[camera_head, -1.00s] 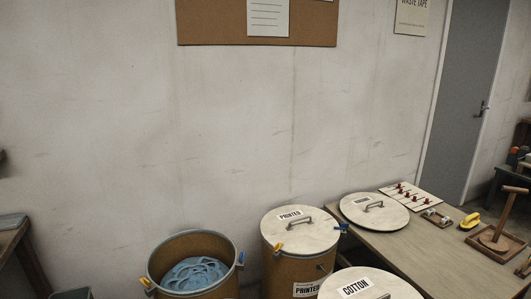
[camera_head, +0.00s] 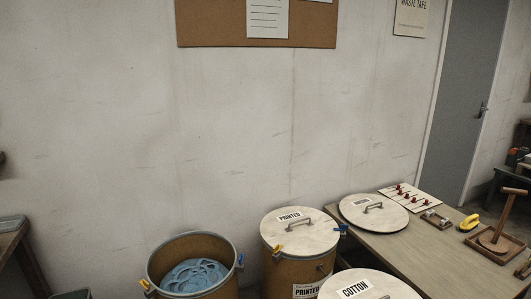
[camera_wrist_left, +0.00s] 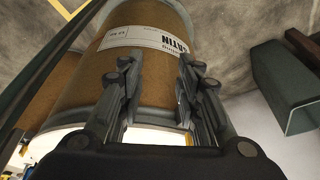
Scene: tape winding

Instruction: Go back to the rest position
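My left gripper (camera_wrist_left: 155,75) shows in the left wrist view with its two fingers apart and nothing between them. A brown drum with a white label (camera_wrist_left: 150,42) is beyond the fingertips; I cannot tell how far. In the head view neither gripper shows. An open drum (camera_head: 153,268) holds blue tape (camera_head: 196,275). Right of it stands a drum with a lid marked PRINTED (camera_head: 300,232). A lid marked COTTON (camera_head: 385,288) is at the bottom edge. Another round lid (camera_head: 374,213) lies on the table.
The wooden table (camera_head: 410,252) at right carries a board with red pegs (camera_head: 408,198), a yellow-handled tool (camera_head: 468,223) and a wooden stand (camera_head: 497,240). A grey bin (camera_wrist_left: 288,100) is right of my left gripper. A wall closes the back.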

